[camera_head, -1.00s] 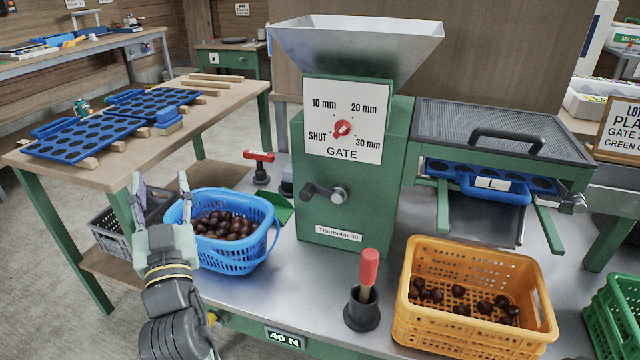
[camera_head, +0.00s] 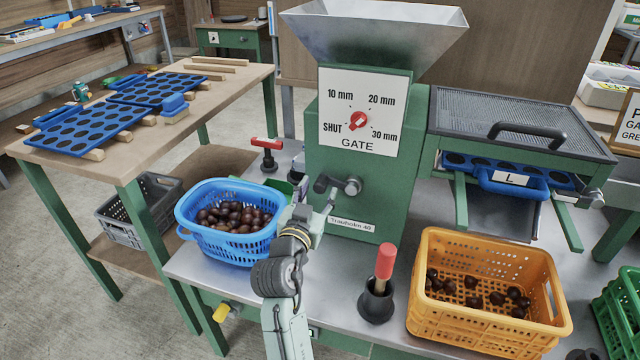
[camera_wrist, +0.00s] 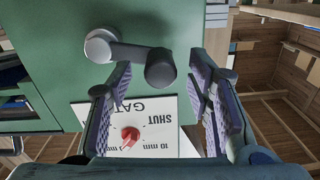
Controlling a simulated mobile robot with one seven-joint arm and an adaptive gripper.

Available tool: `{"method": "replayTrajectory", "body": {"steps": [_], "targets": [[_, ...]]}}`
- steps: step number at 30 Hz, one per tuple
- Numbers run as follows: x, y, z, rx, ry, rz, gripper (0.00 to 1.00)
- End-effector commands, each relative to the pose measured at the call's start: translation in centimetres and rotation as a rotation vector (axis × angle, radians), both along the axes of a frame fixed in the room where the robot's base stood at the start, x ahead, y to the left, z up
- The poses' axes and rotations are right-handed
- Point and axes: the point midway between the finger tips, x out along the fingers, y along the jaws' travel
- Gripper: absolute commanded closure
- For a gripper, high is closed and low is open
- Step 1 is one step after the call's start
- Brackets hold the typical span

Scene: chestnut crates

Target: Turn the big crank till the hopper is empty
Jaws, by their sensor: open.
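The crank (camera_head: 352,186) is on the front of the green machine (camera_head: 415,125), with a light grey hub and a dark handle knob on its left. The steel hopper (camera_head: 375,40) is on top; I see no chestnuts in the visible part, and its bottom is hidden. My gripper (camera_head: 316,203) is open and empty, just in front of the knob. In the wrist view the knob (camera_wrist: 160,68) lies between the open fingers (camera_wrist: 163,75), apparently without being gripped. The red gate dial (camera_head: 358,120) sits above the crank; I cannot tell its setting.
A blue basket of chestnuts (camera_head: 190,190) stands left of my gripper. An orange crate (camera_head: 440,300) with several chestnuts is at the right, and a red-handled tool in a black holder (camera_head: 378,304) is between. A red-handled fixture (camera_head: 268,143) stands behind the basket.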

Motion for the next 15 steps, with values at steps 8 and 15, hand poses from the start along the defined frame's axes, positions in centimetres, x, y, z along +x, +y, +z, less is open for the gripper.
{"method": "replayTrajectory", "body": {"steps": [8,15], "targets": [[2.1,-0.6,0.1,0.001,-0.001,0.001,0.54],[2.1,-0.6,0.0,0.001,-0.001,0.002,0.54]]}}
